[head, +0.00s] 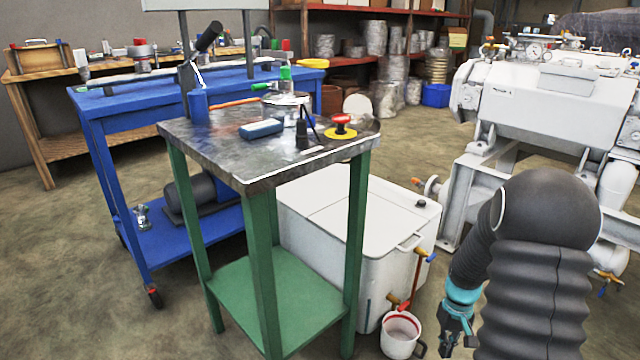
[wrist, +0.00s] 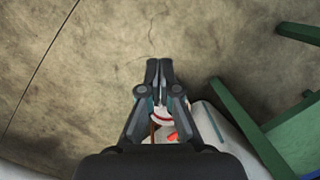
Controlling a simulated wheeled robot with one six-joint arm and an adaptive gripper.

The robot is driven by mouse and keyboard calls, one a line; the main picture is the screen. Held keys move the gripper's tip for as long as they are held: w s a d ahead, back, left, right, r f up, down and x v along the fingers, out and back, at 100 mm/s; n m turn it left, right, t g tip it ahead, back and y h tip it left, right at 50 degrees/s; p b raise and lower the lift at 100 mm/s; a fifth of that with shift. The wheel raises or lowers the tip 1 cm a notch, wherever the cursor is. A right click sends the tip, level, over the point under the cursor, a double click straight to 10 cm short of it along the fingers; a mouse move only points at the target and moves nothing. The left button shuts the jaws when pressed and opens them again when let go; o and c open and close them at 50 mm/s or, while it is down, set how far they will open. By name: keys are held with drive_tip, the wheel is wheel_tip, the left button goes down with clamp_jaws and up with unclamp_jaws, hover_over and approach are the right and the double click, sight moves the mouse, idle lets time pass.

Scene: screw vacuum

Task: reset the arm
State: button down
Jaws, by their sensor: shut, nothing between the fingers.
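My gripper (head: 456,336) hangs low at the bottom right of the head view, at the end of my dark ribbed arm, pointing down. In the wrist view my gripper (wrist: 159,66) has its two fingertips together with nothing between them. The floor lies beyond the fingertips. A white bucket with a red band (head: 401,334) stands on the floor just left of my gripper in the head view. In the wrist view the bucket (wrist: 162,119) is partly hidden behind the fingers.
A green table (head: 283,173) with a metal top stands left of centre, with a white tank (head: 345,215) beside it. A large white machine (head: 535,100) stands behind my arm. A blue cart (head: 110,150) is at left. Floor between tank and machine is partly open.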

drive_tip(key=s+a+r+t+p, duration=0.2)
drive_tip(key=s+a+r, duration=0.3)
drive_tip(key=r, duration=0.6)
drive_tip(key=s+a+r+t+p, duration=0.2)
drive_tip(key=s+a+r, duration=0.3)
drive_tip(key=s+r, duration=0.3)
drive_tip(key=s+a+r+t+p, duration=0.2)
drive_tip(key=s+a+r, duration=0.3)
drive_tip(key=r, duration=1.1)
drive_tip(key=shift+s+t+h, duration=0.3)
drive_tip(key=shift+s+t, duration=0.4)
drive_tip(key=shift+s, duration=0.05)
